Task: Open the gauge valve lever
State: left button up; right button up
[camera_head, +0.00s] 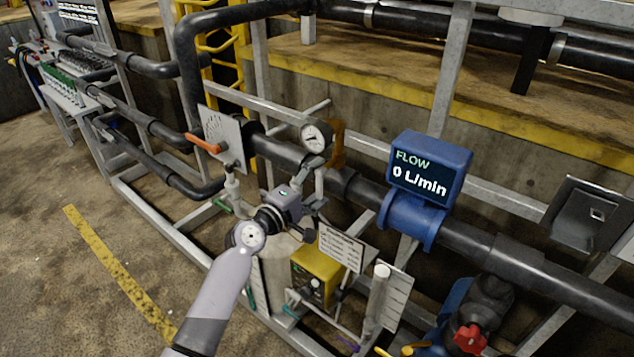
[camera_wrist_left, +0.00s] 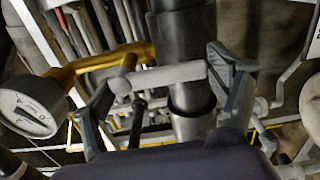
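In the head view the lever is too small to make out beside the gripper. My right gripper is out of view.
A blue flow meter (camera_head: 428,180) reading 0 L/min sits to the right on the pipe. A panel with an orange handle (camera_head: 203,143) is to the left. A yellow box (camera_head: 316,275) and a hanging sign (camera_head: 341,248) are close below the gripper.

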pick_arm(q)
jog(key=shift+o, duration=1.2)
jog(key=shift+a, duration=0.1)
jog(key=v, duration=1.2)
